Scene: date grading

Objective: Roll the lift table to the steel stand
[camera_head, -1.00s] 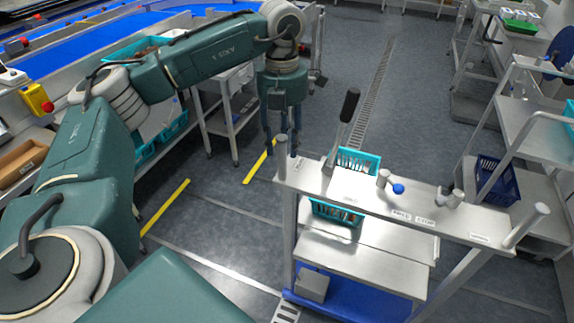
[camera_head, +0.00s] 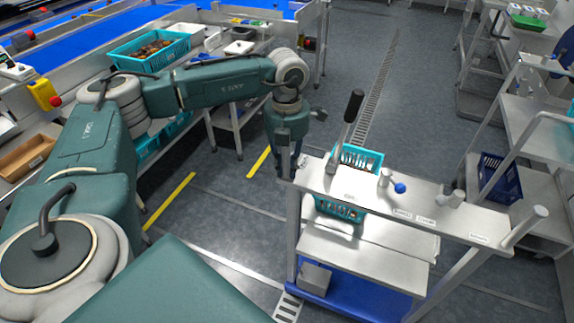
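The lift table (camera_head: 365,262) stands right of centre, with pale steel decks, a blue base and a raised top bar (camera_head: 420,208). My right gripper is not in view. A small steel stand (camera_head: 240,112) is beyond my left gripper, beside the conveyor; a taller steel rack (camera_head: 535,145) is at right.
A teal basket (camera_head: 352,158) shows behind the top bar. A navy crate (camera_head: 497,178) sits in the right rack. Yellow floor strips (camera_head: 168,200) lie left of the lift table. The floor beyond it, along the drain grate (camera_head: 378,90), is clear.

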